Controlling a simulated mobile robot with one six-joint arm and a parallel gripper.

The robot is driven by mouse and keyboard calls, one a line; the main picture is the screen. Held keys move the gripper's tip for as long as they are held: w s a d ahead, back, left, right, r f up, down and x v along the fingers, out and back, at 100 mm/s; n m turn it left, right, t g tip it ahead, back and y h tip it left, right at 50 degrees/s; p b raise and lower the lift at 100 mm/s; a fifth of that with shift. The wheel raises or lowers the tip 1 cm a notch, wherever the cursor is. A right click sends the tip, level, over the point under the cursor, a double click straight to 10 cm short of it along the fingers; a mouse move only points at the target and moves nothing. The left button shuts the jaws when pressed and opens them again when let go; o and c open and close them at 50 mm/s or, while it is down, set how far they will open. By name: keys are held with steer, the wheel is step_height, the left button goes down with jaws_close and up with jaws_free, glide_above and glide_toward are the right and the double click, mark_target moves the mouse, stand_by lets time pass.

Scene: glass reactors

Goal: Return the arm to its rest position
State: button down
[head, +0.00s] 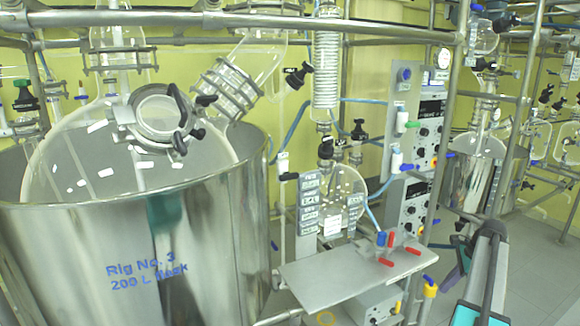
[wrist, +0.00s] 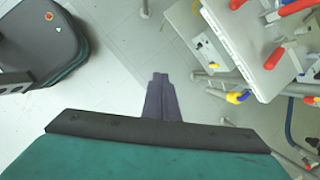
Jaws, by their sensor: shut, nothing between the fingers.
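My gripper (wrist: 160,77) shows in the wrist view as two dark fingers side by side, closed together with nothing between them. It points down over a bare pale floor and touches nothing there. In the head view, part of my arm, grey, black and teal, rises at the lower right, in front of the rigs.
A steel vessel marked "Rig No. 3" (head: 135,255) fills the left of the head view. A metal shelf (head: 345,272) with red and blue valve handles stands left of my arm; its edge also shows in the wrist view (wrist: 243,50). Open floor (head: 545,270) lies at right.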

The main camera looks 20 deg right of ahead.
steer(key=w+a+f+n+g, duration=0.15)
steer(key=a+f+n, duration=0.25)
steer(key=a+f, duration=0.65)
steer(key=w+a+f+n+g, duration=0.15)
steer(key=a+f+n, duration=0.25)
steer(key=a+f, duration=0.65)
steer(key=w+a+f+n+g, duration=0.15)
steer(key=a+f+n, duration=0.35)
steer(key=a, duration=1)
steer(key=s+a+f+n+g+h, duration=0.1)
steer(key=s+a+f+n, duration=0.3)
steer(key=s+a, duration=0.4)
steer(key=s+a+f+n+g+b, duration=0.1)
steer(key=s+a+f+n+g, duration=0.1)
steer(key=s+a+f+n, duration=0.3)
steer(key=s+a+f+n+g+h, duration=0.1)
steer(key=s+a+f+n, duration=0.3)
steer(key=s+a, duration=0.7)
step_height(320, 180, down, 3)
steer(key=shift+s+a+r+n+h+b, duration=0.15)
steer(key=shift+s+a+n+h+b, duration=0.15)
steer(key=shift+s, duration=0.45)
steer(key=shift+g, duration=0.25)
